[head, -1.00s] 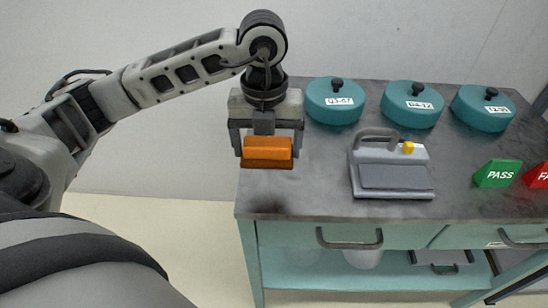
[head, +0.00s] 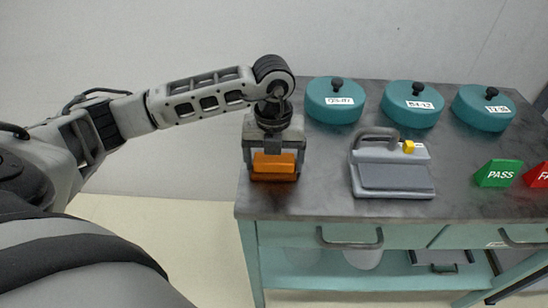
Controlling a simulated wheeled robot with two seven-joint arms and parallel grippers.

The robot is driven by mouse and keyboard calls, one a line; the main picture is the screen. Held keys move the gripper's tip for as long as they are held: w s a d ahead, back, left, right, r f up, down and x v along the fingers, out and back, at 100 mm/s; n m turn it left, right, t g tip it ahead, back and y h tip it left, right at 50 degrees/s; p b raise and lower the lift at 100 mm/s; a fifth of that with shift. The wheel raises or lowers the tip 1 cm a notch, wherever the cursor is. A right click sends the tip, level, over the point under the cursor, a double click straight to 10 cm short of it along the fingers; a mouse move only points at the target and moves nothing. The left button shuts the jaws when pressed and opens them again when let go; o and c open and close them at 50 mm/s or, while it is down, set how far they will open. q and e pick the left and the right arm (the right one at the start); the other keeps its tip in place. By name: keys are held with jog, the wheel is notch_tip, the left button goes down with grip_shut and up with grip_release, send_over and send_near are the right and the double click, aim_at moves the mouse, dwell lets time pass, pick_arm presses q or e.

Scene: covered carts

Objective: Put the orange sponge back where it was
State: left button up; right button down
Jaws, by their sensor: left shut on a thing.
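The orange sponge (head: 274,167) is between the fingers of my left gripper (head: 273,165), which is shut on it. They are at the left end of the dark grey cart top (head: 310,200). The sponge is low over the top; I cannot tell whether it touches the surface. My right gripper is not in view.
Teal round lids with black knobs (head: 335,101) stand in a row along the back. A grey handled device (head: 392,178) with a yellow knob sits right of the sponge. A green PASS block (head: 498,173) and a red block (head: 538,176) are farther right. The front left top is clear.

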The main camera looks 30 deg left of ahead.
aim_at(273, 157)
pick_arm(q)
jog(key=o, duration=0.8)
jog(key=shift+f, duration=0.15)
jog(key=shift+r, duration=0.3)
notch_tip(273, 157, up, 12)
jog(key=shift+f, duration=0.1)
